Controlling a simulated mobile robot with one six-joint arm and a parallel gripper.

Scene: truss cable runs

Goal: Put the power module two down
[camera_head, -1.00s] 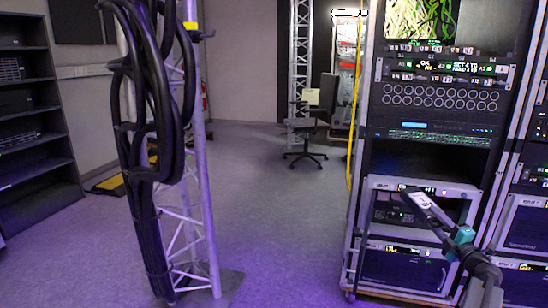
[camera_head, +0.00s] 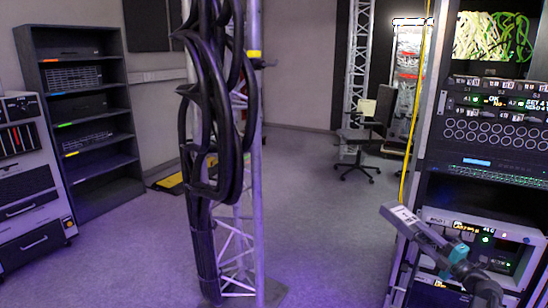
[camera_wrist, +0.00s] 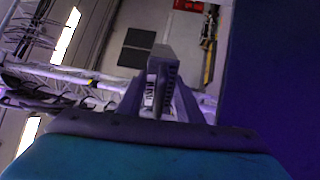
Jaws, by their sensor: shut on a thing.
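My gripper (camera_head: 432,236) is at the lower right of the head view, in front of the tall equipment rack. It is shut on the power module two (camera_head: 404,215), a slim dark grey block with a pale labelled end, held in the air and tilted. In the wrist view the module (camera_wrist: 163,62) sticks out between the two fingers of my gripper (camera_wrist: 158,104). My fingers hide part of it.
The tall equipment rack (camera_head: 490,150) stands close at the right. A truss post with thick black cables (camera_head: 215,130) stands in the middle. A dark shelf unit (camera_head: 85,110) and a grey cabinet (camera_head: 30,185) are at the left. Floor is open between post and rack.

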